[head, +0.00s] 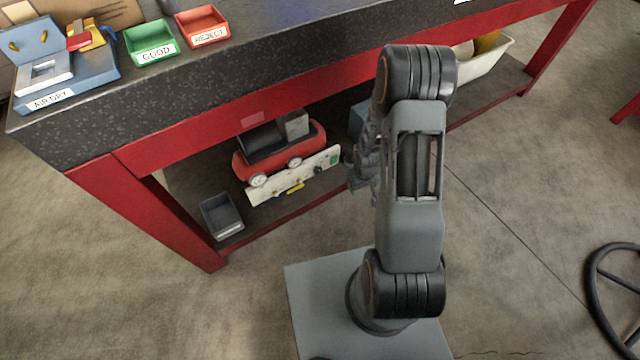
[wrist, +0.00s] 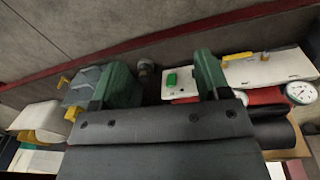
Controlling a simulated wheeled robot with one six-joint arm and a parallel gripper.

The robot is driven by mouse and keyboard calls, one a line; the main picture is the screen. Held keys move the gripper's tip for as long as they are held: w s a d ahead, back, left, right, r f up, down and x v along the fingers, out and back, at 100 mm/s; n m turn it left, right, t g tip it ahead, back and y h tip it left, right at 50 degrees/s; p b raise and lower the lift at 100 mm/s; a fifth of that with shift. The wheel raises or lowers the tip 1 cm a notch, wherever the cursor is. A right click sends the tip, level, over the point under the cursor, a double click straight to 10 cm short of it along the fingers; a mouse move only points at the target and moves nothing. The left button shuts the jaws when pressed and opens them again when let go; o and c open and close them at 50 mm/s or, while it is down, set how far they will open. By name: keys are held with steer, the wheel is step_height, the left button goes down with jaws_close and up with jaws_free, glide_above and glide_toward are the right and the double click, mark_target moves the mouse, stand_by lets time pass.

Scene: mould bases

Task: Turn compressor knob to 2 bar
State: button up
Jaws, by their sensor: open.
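The red compressor (head: 280,147) stands on the shelf under the bench, with a white panel (head: 268,190) along its front. In the head view, the panel carries a small dark knob (head: 318,170) between a yellow lever (head: 295,187) and a green switch (head: 335,158). My gripper (head: 358,176) is at the panel's right end, partly hidden by my arm. In the wrist view, my gripper (wrist: 162,64) is open and empty. The green switch (wrist: 172,79) shows between its fingers. The knob is not visible there, probably behind the right finger.
A pressure gauge (wrist: 301,92) sits beyond the yellow lever. A dark bin (head: 222,217) stands at the shelf's left. The red bench beam (head: 240,120) runs above the compressor. Green (head: 150,42) and red (head: 203,27) trays sit on the bench top.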

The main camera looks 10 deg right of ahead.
step_height(320, 180, down, 17)
steer(key=w+n+t+b, duration=0.1)
steer(key=n+t+b, duration=0.1)
steer(key=b, duration=0.2)
steer(key=n+t+y+b, duration=0.5)
steer(key=n+t+y, duration=0.15)
steer(key=t, duration=0.75)
glide_toward(319, 172)
steer(key=b+x, duration=0.3)
steer(key=x, duration=0.6)
steer(key=shift+w+a+b, duration=0.15)
steer(key=shift+w+b, duration=0.1)
steer(key=shift+b, duration=0.1)
steer(key=c, duration=0.9)
